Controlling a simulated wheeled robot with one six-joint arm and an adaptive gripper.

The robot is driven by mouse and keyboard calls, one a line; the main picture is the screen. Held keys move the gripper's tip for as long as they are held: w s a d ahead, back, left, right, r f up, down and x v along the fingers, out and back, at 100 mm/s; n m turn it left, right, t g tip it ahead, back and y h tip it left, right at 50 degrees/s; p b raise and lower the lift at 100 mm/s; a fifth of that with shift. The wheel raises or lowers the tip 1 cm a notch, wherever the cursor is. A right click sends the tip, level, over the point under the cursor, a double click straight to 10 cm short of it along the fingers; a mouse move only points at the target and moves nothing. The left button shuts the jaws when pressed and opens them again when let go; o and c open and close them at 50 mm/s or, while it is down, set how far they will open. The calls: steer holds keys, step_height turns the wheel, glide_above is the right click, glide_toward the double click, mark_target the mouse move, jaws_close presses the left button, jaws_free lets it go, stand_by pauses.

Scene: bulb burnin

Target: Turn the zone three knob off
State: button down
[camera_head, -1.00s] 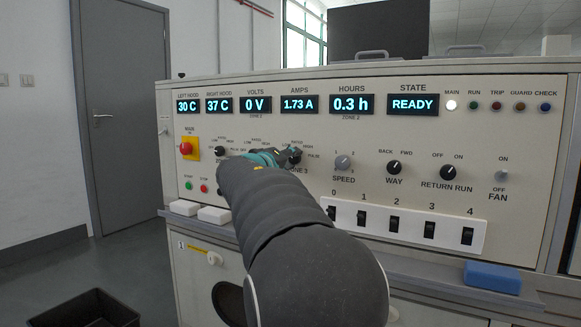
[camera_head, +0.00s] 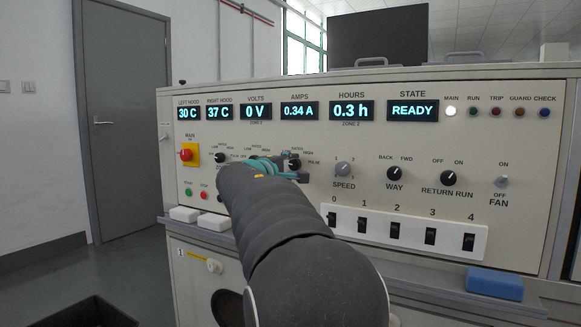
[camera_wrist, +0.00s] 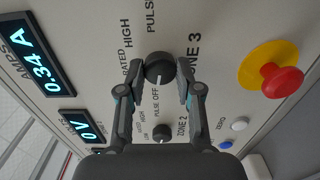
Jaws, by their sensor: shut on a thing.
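The zone three knob (camera_wrist: 158,68) is a round black knob beside the ZONE 3 label in the wrist view. My gripper (camera_wrist: 159,74) has a finger on either side of it and is shut on it. The knob's pale mark appears to face the word OFF, away from PULSE, though the fingers crowd it. In the head view the knob (camera_head: 294,164) shows just right of my gripper's teal fingers (camera_head: 275,168); its left-hand labels are hidden there. The AMPS display (camera_head: 299,111) reads 0.34 A.
The zone two knob (camera_wrist: 161,134) sits close by, between my finger bases in the wrist view. A red emergency button (camera_wrist: 282,81) on yellow is to the side.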

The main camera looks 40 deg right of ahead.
stand_by(0.3)
steer(key=c, duration=0.8)
jaws_free()
steer(key=shift+o, duration=0.2)
steer(key=v, duration=1.2)
steer(key=shift+w, duration=0.15)
